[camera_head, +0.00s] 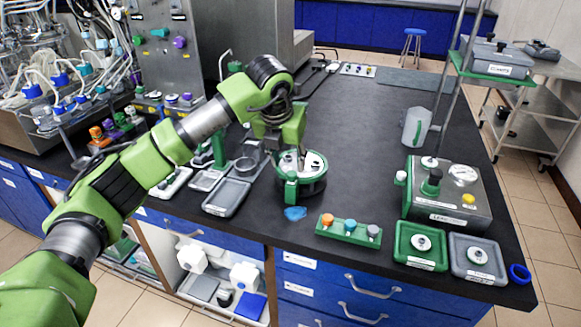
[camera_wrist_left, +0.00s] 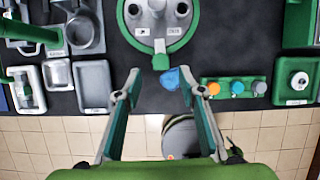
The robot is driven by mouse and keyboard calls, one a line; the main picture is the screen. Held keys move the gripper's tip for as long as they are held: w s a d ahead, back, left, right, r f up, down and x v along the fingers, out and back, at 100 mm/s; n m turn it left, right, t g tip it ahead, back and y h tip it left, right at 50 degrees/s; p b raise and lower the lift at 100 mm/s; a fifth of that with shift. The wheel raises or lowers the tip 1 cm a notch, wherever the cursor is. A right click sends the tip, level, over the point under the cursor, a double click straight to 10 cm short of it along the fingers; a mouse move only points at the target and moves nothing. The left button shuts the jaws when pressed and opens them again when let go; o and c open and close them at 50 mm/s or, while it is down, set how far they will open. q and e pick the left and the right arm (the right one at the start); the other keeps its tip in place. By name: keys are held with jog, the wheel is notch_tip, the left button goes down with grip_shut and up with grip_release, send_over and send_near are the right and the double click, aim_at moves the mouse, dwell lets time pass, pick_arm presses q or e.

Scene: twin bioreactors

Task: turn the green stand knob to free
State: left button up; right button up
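A round green-rimmed stand (camera_head: 315,183) with a pale top sits on the dark bench. In the left wrist view the stand (camera_wrist_left: 184,35) shows at the top, with two small labels on its face. A green knob-like tab (camera_wrist_left: 161,62) sticks out of its near rim. The labels are too small to read surely, so I cannot tell its setting. My left gripper (camera_wrist_left: 158,86) is open and empty, its fingers spread on either side of a blue blob, nearer the bench edge than the tab. In the head view it hangs by the stand, partly hidden. My right gripper is not in view.
A blue blob (camera_head: 295,213) lies just in front of the stand. A green rack (camera_head: 348,230) with coloured knobs is to its right. Grey trays (camera_head: 227,196) are on the left. A steel box (camera_head: 450,190) stands at the right. The bench behind the stand is mostly clear.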

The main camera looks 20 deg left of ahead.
aim_at(291, 174)
pick_arm(q)
jog(key=x, duration=0.5)
jog(key=shift+p, duration=0.3)
grip_shut()
